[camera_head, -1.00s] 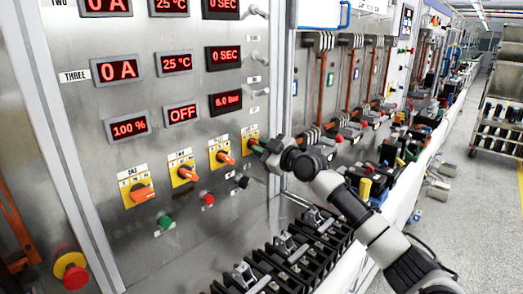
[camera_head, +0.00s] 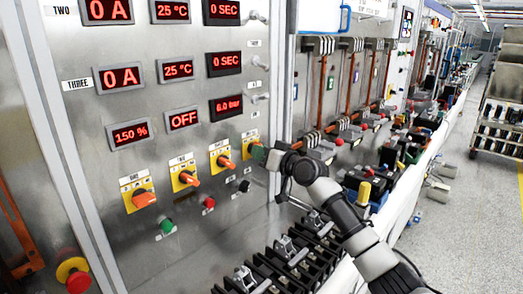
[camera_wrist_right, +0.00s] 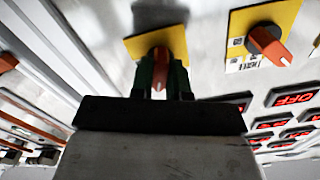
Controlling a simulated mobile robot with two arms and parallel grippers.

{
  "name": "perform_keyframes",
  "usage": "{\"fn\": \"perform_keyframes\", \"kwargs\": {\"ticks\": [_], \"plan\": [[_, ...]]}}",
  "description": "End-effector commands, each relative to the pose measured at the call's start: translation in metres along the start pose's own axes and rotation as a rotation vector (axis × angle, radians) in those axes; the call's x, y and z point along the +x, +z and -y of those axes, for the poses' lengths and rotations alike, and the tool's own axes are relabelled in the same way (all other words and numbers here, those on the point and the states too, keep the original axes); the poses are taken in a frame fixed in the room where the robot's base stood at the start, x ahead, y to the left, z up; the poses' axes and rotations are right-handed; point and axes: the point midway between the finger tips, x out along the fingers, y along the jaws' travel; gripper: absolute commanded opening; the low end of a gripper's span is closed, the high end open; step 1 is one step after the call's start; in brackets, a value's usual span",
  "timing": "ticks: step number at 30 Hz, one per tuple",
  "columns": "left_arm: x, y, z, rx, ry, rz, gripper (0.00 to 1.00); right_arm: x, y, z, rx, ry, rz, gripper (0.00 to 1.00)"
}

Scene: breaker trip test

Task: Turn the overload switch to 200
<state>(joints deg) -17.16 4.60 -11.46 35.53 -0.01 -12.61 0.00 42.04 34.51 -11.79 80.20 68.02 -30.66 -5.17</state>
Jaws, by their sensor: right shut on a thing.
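Four-in-a-row style yellow plates carry orange rotary switches on the grey panel (camera_head: 185,235). My right gripper (camera_head: 259,154) is shut on the orange knob of the rightmost switch (camera_head: 250,135), which it mostly hides in the head view. In the right wrist view, the orange knob (camera_wrist_right: 160,67) sits between the green fingertips (camera_wrist_right: 160,80), in front of its yellow plate. The plate labels are too small to read. A red display (camera_head: 129,134) above the leftmost switch (camera_head: 144,200) reads 150 %. My left gripper is out of view.
Several other red displays sit above the switches. A green button (camera_head: 167,226), a red button (camera_head: 209,202) and a black knob (camera_head: 244,186) lie below them. Black breaker units (camera_head: 285,262) stand in front of the panel. A red emergency button (camera_head: 76,276) is at lower left.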

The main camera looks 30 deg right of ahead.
Motion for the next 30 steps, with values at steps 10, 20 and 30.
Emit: {"fn": "perform_keyframes", "kwargs": {"ticks": [10,20,30], "plan": [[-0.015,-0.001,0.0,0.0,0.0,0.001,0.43,0.0,-0.001,0.001,0.269,0.001,0.002,0.0],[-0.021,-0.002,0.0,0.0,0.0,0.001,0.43,0.0,0.0,0.001,0.395,0.001,0.002,0.0],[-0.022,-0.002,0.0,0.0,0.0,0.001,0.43,0.0,0.001,0.0,0.418,0.001,0.002,0.0]]}}
